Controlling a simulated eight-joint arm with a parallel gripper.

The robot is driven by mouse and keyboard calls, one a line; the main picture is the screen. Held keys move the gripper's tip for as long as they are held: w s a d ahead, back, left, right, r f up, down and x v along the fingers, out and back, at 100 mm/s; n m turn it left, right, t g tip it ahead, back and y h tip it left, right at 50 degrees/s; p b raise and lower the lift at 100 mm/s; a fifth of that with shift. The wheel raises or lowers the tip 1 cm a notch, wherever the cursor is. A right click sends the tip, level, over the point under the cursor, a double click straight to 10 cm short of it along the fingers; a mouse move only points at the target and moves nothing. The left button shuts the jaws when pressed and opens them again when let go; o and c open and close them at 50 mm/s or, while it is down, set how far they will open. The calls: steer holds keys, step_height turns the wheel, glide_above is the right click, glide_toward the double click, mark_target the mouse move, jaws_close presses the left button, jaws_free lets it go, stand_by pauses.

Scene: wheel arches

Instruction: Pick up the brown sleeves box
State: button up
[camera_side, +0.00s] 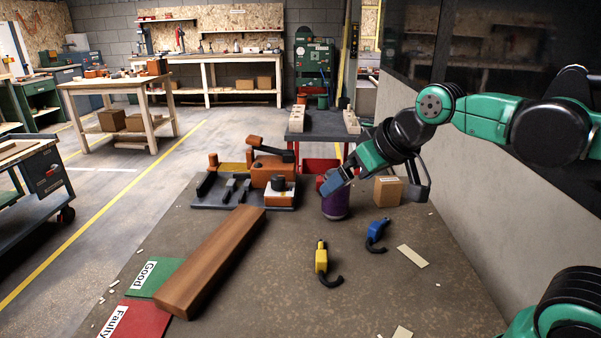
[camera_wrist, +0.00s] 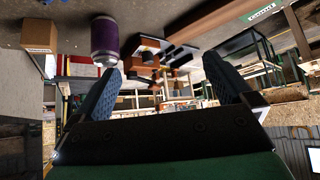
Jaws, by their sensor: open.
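The brown sleeves box (camera_side: 388,191) is a small cardboard box on the work table, close to the wall at the right. It also shows in the wrist view, at the upper left (camera_wrist: 40,36). My gripper (camera_side: 333,182) is to the left of the box in the side view, in front of the top of a purple can (camera_side: 336,208). In the wrist view my gripper (camera_wrist: 160,68) has its two blue fingers wide apart with nothing held between them. The box lies outside the fingers, beyond the left one. Part of my arm passes close by the box in the side view.
The purple can (camera_wrist: 104,42) shows near the left finger. A yellow hook tool (camera_side: 321,258) and a blue one (camera_side: 377,232) lie in front. A long wooden beam (camera_side: 212,262) and a dark tool tray (camera_side: 205,204) are to the left. The table's front right is mostly clear.

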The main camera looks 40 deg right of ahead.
steer(key=w+d+m+t+h, duration=0.1)
steer(key=w+d+m+h, duration=0.1)
steer(key=w+d, duration=0.4)
steer(key=m+t+h, duration=0.2)
steer(key=m+h, duration=0.2)
steer(key=h, duration=0.2)
glide_above(389, 179)
steer(key=s+a, duration=0.1)
steer(key=s, duration=0.2)
steer(key=f, duration=0.1)
steer(key=shift+y, duration=0.3)
steer(key=f, duration=0.8)
steer(key=a+f, duration=0.1)
steer(key=f, duration=0.2)
steer(key=shift+w+f, duration=0.15)
steer(key=shift+f, duration=0.25)
steer(key=shift+w+d+f, duration=0.1)
steer(key=shift+w+f, duration=0.05)
steer(key=shift+f, duration=0.5)
steer(key=shift+x, duration=2.55)
steer(key=c, duration=1.2)
